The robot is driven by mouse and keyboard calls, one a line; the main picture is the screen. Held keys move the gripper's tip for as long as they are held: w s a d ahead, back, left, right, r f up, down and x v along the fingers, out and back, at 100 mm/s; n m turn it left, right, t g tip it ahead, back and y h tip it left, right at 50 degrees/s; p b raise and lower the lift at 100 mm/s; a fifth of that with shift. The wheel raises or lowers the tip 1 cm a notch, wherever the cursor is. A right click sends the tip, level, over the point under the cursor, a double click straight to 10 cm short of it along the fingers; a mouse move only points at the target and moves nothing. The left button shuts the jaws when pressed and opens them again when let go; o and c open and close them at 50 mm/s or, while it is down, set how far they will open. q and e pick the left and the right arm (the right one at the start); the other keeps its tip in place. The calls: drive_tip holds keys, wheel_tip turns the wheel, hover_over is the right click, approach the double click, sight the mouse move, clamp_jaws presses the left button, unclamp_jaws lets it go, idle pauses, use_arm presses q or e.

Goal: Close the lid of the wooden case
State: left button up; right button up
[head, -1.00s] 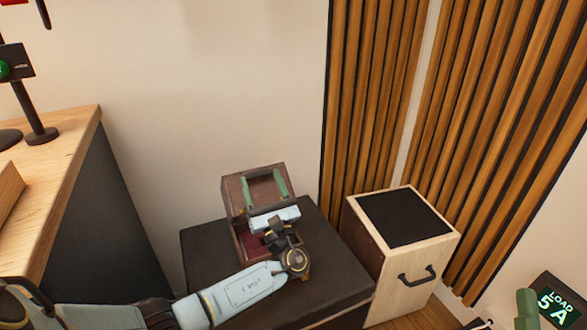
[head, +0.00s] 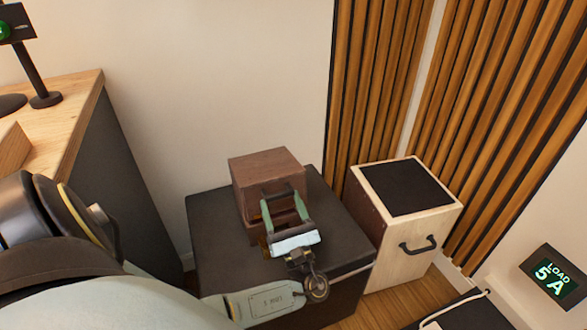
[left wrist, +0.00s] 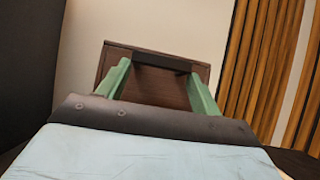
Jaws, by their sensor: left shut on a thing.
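The brown wooden case (head: 266,168) stands on a large black box in the head view. Its lid is swung forward over the case, and the red inside seen before is hidden. The lid's front carries a dark handle (head: 275,190). My left gripper (head: 282,204), with green fingers, reaches up from the front and is shut on the handle. In the left wrist view the dark handle (left wrist: 162,62) spans between the two fingers, with the brown lid (left wrist: 150,88) behind. I cannot tell whether the lid rests fully on the case. My right gripper is out of view.
The black box (head: 215,225) has bare top around the case. A pale wooden box (head: 415,240) with a black top stands close at the right. A wooden bench (head: 62,118) is at the left. A plain wall and wooden slats (head: 385,90) close off the back.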

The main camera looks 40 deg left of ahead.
use_arm(q)
drive_tip(key=shift+a+f, duration=0.2)
drive_tip(key=shift+f, duration=0.25)
drive_tip(key=o, duration=1.4)
drive_tip(key=shift+a, duration=0.1)
drive_tip(key=v, duration=1.3)
drive_tip(key=shift+d, duration=0.3)
